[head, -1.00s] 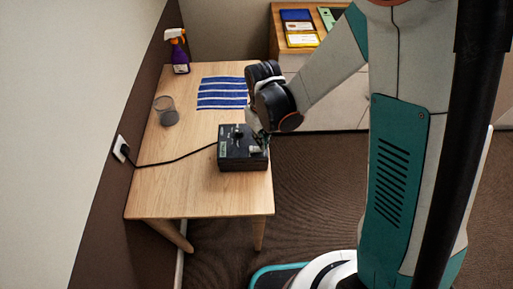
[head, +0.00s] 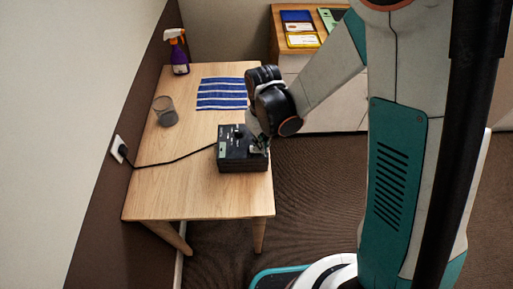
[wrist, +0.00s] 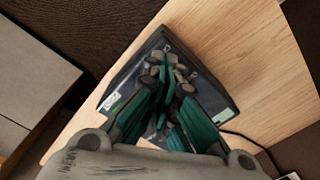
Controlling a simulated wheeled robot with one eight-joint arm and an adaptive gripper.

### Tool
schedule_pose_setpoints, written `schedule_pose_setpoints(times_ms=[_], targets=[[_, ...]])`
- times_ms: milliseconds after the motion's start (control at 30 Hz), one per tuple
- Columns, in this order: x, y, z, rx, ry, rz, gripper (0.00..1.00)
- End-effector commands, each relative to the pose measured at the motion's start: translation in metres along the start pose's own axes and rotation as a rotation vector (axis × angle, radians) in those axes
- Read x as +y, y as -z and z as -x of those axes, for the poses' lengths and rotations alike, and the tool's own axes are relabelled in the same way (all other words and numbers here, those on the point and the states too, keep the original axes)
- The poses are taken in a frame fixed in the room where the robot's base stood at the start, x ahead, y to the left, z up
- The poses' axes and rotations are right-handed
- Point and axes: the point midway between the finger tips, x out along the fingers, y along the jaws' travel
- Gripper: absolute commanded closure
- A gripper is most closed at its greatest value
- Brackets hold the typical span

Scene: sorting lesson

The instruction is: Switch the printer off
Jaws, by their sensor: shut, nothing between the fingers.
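The printer appears as a small dark box (head: 232,160) with a knob and pale labels on its top, near the right edge of the wooden table. It also shows in the wrist view (wrist: 215,88), partly hidden behind my fingers. A black cable runs from it to a wall outlet (head: 119,149). My gripper (head: 259,148) is shut and empty, pointing down at the right part of the box's top. In the wrist view my gripper's fingertips (wrist: 168,68) are together over the box. I cannot tell whether they touch it. Any switch under the fingers is hidden.
On the table (head: 160,200) stand a spray bottle (head: 179,52), a clear cup with grey contents (head: 165,111) and a striped blue cloth (head: 222,93). A cabinet (head: 325,75) with coloured trays (head: 297,27) stands behind. The table's front left is clear except for the cable.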

Motion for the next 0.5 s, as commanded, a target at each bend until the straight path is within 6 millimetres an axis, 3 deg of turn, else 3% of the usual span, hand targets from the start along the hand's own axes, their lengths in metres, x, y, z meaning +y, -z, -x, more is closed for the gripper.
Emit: schedule_pose_setpoints(times_ms=[500], targets=[[0.000,0.000,0.030,0.000,0.000,0.000,1.00]])
